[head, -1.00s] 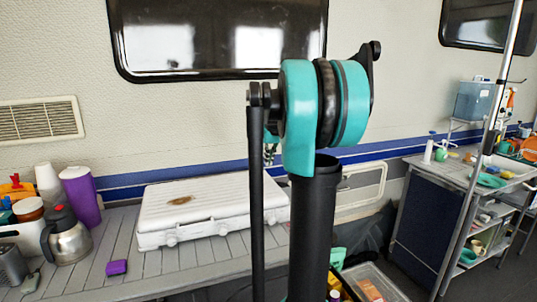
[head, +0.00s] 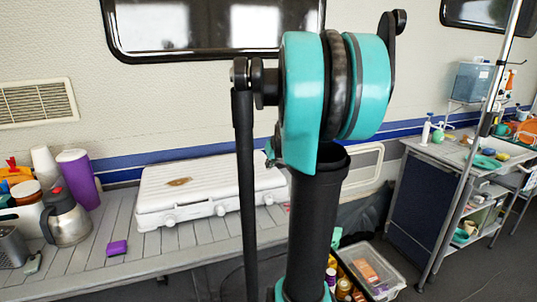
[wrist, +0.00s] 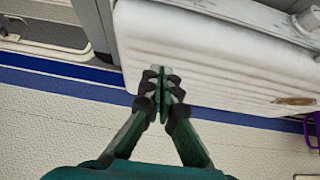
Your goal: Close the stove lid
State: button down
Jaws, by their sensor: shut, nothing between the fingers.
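The white stove (head: 205,208) sits on a grey slatted table, with knobs along its front. Its white lid (head: 225,172) lies flat over the body and has a brown spot on top. In the wrist view the lid (wrist: 225,50) fills the upper right, with the blue-striped wall below it. My gripper (wrist: 160,75) is shut and empty, its fingertips over the lid's rear edge near a corner. I cannot tell whether they touch it. In the head view my arm hides the gripper and part of the stove's right end.
A steel jug (head: 68,218), a purple cup (head: 78,178) and a purple block (head: 117,247) stand left of the stove. The wall with a window (head: 200,25) is close behind.

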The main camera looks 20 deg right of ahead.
aim_at(269, 178)
jog(key=shift+s+f, duration=0.25)
jog(key=shift+f, duration=0.45)
jog(key=shift+s+f, duration=0.2)
jog(key=shift+f, duration=0.55)
jog(key=shift+s+f, duration=0.25)
jog(key=shift+f, duration=0.45)
jog(key=shift+r, duration=0.1)
